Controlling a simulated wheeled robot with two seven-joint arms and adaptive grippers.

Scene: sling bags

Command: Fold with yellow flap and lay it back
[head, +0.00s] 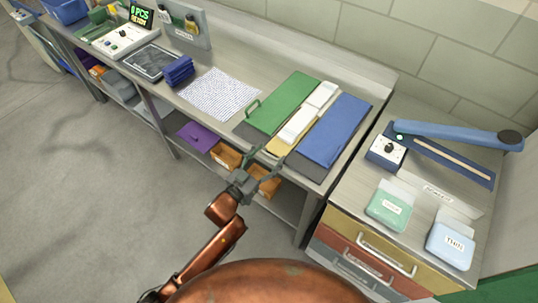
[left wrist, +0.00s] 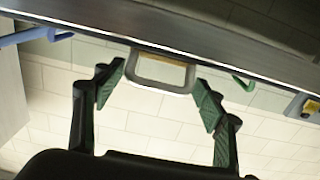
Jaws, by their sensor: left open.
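The yellow flap (head: 279,143) lies flat between a green flap (head: 284,102) and a blue flap (head: 335,130) on a dark mat at the counter's front. Two white pieces (head: 298,124) lie along its middle. My left gripper (head: 264,159) is open at the flap's near end, by the counter edge. In the left wrist view, a pale loop handle (left wrist: 160,87) with a yellow strip above it sits between the spread fingers (left wrist: 161,83); neither finger visibly touches it. The gripper partly hides the flap's near end in the head view. My right gripper is out of sight.
A printed white sheet (head: 218,94) lies left of the mat, with a blue block (head: 179,71) beyond it. Orange bins (head: 226,156) sit on the shelf below. A blue-armed sealer (head: 450,135) and two packets stand on the right cabinet.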

